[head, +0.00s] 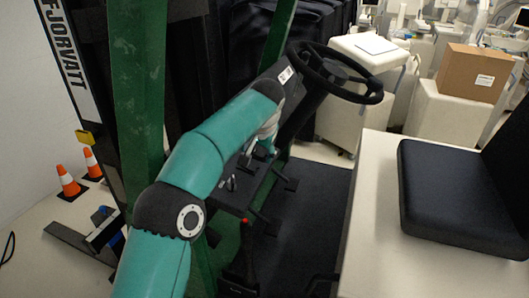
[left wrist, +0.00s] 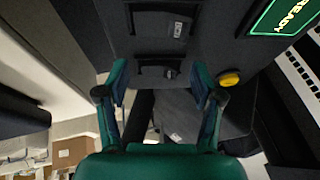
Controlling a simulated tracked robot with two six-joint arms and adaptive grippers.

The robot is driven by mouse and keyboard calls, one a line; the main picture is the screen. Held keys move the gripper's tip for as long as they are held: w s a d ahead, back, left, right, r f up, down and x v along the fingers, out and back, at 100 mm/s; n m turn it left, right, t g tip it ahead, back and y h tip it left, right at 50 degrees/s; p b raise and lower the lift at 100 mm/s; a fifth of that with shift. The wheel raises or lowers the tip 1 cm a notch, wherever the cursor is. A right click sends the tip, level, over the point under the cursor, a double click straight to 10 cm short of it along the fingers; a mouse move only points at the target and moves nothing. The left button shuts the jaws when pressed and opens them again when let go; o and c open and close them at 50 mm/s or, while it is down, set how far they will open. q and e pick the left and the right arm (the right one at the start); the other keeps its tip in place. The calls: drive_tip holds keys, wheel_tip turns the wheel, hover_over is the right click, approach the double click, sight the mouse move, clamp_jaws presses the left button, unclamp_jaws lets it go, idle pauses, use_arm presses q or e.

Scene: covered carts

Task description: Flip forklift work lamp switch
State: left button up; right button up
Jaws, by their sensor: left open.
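My left gripper (head: 264,148) reaches to the forklift's dark dash panel (head: 225,197), left of the steering wheel column. In the left wrist view, the left gripper (left wrist: 160,82) is open and empty, its two teal fingers apart before the panel. Between and beyond the fingers are two dark recessed panel fittings, an upper one (left wrist: 157,22) with a small pale label and a lower one (left wrist: 155,70) with a small grey knob (left wrist: 170,73). The labels are too small to read, so I cannot tell which is the work lamp switch. My right gripper is not in view.
A yellow button (left wrist: 229,79) and a lit green READY display (left wrist: 285,14) sit right of the fingers. The black steering wheel (head: 335,72), a red-tipped lever (head: 245,221) and a green post (head: 138,80) stand near the arm. The black seat (head: 455,195) is at right.

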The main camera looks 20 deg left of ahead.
use_arm(q)
drive_tip(key=shift+r, duration=0.1)
drive_tip(key=v, duration=1.1)
drive_tip(key=shift+s+d+r, duration=0.15)
drive_tip(key=shift+r, duration=0.1)
